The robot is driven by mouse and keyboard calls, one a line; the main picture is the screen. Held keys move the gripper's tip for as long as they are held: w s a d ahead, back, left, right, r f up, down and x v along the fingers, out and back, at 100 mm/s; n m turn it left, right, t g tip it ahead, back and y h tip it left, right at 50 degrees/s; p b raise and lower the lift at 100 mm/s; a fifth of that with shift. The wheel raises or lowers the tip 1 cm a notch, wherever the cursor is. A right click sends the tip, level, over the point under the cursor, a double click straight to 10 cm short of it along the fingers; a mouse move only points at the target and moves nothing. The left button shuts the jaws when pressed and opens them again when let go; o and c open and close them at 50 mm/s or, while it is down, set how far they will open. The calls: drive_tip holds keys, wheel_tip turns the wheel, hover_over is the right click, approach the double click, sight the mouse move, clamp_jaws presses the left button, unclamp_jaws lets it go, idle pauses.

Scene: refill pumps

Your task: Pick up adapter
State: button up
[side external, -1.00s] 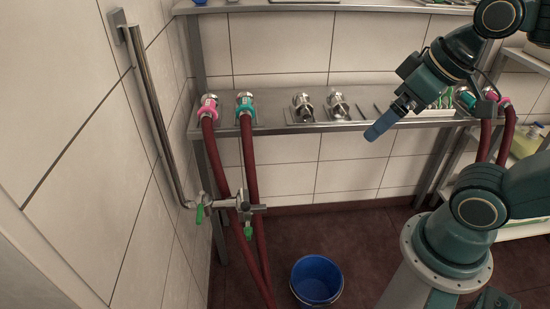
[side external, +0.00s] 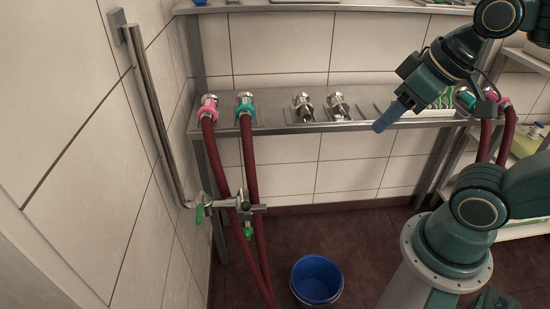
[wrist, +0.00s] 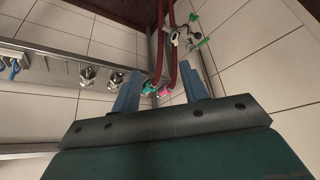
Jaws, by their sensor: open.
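Two metal fittings stand side by side on the steel shelf, a left one (side external: 303,107) and a right one (side external: 339,106); I cannot tell which of them is the adapter. They also show left of my fingers in the wrist view, one nearer the left edge (wrist: 87,77) and one beside the finger (wrist: 115,78). My gripper (side external: 386,117), with blue fingers, is in the air in front of the shelf, to the right of both fittings in the side view. In the wrist view my gripper (wrist: 163,76) has its fingers wide apart with nothing held between them.
Pink (side external: 208,107) and teal (side external: 245,104) hose couplings sit at the shelf's (side external: 275,126) left end. Their red hoses (side external: 252,165) hang past a valve (side external: 245,207). More couplings (side external: 466,98) are at the right. A blue bucket (side external: 316,279) stands on the floor.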

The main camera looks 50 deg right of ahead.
drive_tip(key=shift+w+r, duration=0.1)
drive_tip(key=w+d+r+m+y, duration=0.1)
drive_tip(key=w+d+r+m, duration=0.2)
drive_tip(key=w, duration=0.6)
drive_tip(key=w+d+r+y, duration=0.15)
drive_tip(key=w+r, duration=0.35)
drive_tip(key=w, duration=0.5)
drive_tip(key=w+d+f+m+g, duration=0.1)
drive_tip(key=w+d+m, duration=0.1)
drive_tip(key=w+d, duration=0.5)
drive_tip(key=w+d+f+m+g, duration=0.1)
drive_tip(key=d+f, duration=0.2)
drive_tip(key=d, duration=0.5)
drive_tip(key=w+d+f+m, duration=0.1)
drive_tip(key=d+f, duration=0.3)
drive_tip(key=d, duration=0.4)
drive_tip(key=s+d+f+m, duration=0.1)
drive_tip(key=s+d+f, duration=0.1)
drive_tip(key=d+f, duration=0.3)
drive_tip(key=s+d+f+m, duration=0.1)
drive_tip(key=s+d+f, duration=0.1)
drive_tip(key=d+f, duration=0.3)
drive_tip(key=d, duration=0.3)
drive_tip(key=shift+s+d+f+y, duration=0.35)
drive_tip(key=shift+s+d+f, duration=0.05)
drive_tip(key=shift+w+a+f, duration=0.1)
drive_tip(key=shift+w+f, duration=0.1)
drive_tip(key=shift+w, duration=0.05)
